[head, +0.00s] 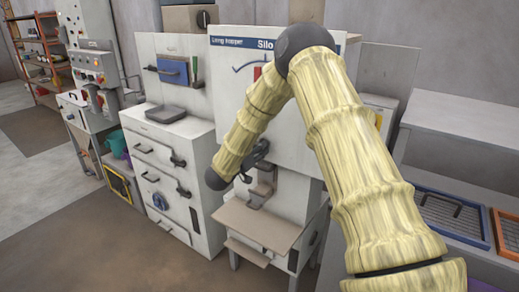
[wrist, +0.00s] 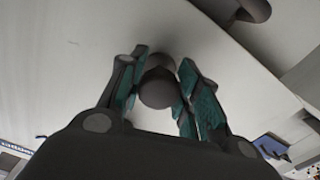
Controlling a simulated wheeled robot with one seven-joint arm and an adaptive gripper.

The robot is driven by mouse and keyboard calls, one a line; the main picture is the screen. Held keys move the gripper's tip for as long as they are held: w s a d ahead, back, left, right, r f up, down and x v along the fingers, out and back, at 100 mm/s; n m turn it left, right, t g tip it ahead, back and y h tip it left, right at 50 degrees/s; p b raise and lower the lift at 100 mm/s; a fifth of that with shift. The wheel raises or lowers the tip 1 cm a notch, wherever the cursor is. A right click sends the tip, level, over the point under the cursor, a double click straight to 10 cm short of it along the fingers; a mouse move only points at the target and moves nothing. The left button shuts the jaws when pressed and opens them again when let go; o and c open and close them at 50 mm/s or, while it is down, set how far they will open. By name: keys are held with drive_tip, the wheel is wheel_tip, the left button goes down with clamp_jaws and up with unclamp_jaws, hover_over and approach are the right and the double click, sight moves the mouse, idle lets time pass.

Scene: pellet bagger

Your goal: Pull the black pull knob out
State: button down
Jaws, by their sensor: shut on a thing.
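The black pull knob (wrist: 158,90) is a dark round knob on a pale panel, near the middle of the wrist view. My gripper (wrist: 163,60) has its two teal-padded fingers on either side of the knob and is shut on it. In the head view my gripper (head: 256,154) is at the front of the white Silo machine (head: 230,75), below its blue label strip. The knob cannot be made out in the head view; my arm and gripper cover that area.
A beige shelf (head: 258,225) juts out below my gripper. A white cabinet (head: 165,150) with black handles stands to the left. A grey bench (head: 460,135) with blue and orange trays is on the right. The brown floor (head: 100,235) at front left is clear.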

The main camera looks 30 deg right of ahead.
drive_tip(key=shift+v, duration=0.95)
drive_tip(key=shift+f, duration=0.15)
drive_tip(key=c, duration=1.3)
unclamp_jaws()
drive_tip(key=shift+c, duration=0.2)
drive_tip(key=o, duration=0.4)
drive_tip(key=shift+a, duration=0.25)
drive_tip(key=shift+c, duration=0.2)
drive_tip(key=shift+d, duration=0.2)
drive_tip(key=v, duration=1.2)
